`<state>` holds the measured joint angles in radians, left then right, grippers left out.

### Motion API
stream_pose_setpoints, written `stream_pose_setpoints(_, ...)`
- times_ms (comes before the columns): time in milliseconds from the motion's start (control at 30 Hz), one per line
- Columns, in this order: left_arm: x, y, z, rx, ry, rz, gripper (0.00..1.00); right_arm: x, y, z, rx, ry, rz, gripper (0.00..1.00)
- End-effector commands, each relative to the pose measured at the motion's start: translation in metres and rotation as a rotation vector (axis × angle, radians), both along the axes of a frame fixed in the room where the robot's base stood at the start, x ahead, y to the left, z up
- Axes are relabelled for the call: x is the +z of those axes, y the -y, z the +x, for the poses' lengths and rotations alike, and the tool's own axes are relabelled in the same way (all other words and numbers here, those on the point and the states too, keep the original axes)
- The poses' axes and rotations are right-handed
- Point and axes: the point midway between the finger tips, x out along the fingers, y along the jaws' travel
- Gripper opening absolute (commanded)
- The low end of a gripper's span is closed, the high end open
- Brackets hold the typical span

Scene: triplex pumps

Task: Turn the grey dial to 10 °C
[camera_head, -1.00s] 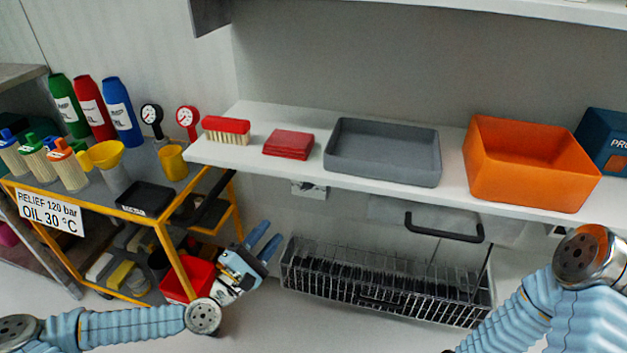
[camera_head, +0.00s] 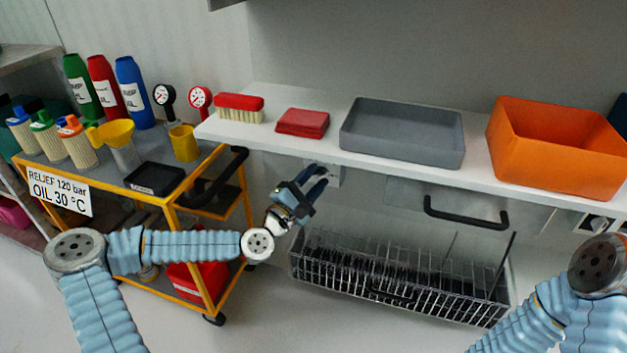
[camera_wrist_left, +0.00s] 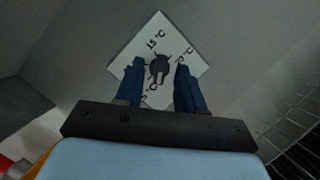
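The grey dial (camera_wrist_left: 159,69) is a small dark knob on a white square plate (camera_wrist_left: 157,33) in the left wrist view. The plate carries the labels "15 °C" and others partly hidden by the fingers. In the head view the plate (camera_head: 335,176) is on the wall under the shelf, partly covered by my left gripper (camera_head: 314,181). That gripper, also in the left wrist view (camera_wrist_left: 160,66), is open, with one blue finger on each side of the dial in the picture. I cannot tell whether they touch it. My right gripper is out of view.
A white shelf (camera_head: 350,160) overhangs the plate and carries a brush, a red cloth, a grey tray (camera_head: 400,135) and an orange bin (camera_head: 555,150). A wire basket (camera_head: 400,280) is below right. A yellow cart (camera_head: 175,225) stands to the left.

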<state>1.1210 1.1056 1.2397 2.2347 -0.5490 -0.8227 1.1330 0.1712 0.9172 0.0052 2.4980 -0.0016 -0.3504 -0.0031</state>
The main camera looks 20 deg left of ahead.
Motion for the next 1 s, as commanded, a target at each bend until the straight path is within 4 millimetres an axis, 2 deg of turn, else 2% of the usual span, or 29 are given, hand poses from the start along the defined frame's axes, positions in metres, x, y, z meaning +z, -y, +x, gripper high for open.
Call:
stream_pose_setpoints(233, -0.0001, 0.0002, 0.0006, -0.001, -0.001, 0.0, 0.38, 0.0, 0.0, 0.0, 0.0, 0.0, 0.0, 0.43)
stream_pose_setpoints(400, -0.0001, 0.0002, 0.0004, -0.001, -0.001, 0.0, 0.12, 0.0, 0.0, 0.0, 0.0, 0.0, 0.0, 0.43)
stream_pose_setpoints(500, -0.0002, 0.0001, 0.0003, -0.001, -0.001, 0.0, 0.0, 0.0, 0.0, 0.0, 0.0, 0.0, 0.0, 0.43)
stream_pose_setpoints(800, 0.0003, 0.0001, 0.0002, 0.0, 0.0, 0.014, 0.0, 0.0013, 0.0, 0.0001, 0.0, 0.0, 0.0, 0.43)
stream_pose_setpoints(1000, 0.0024, 0.0, 0.0001, -0.001, 0.003, 0.086, 0.0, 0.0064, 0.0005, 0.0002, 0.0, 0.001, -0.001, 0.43)
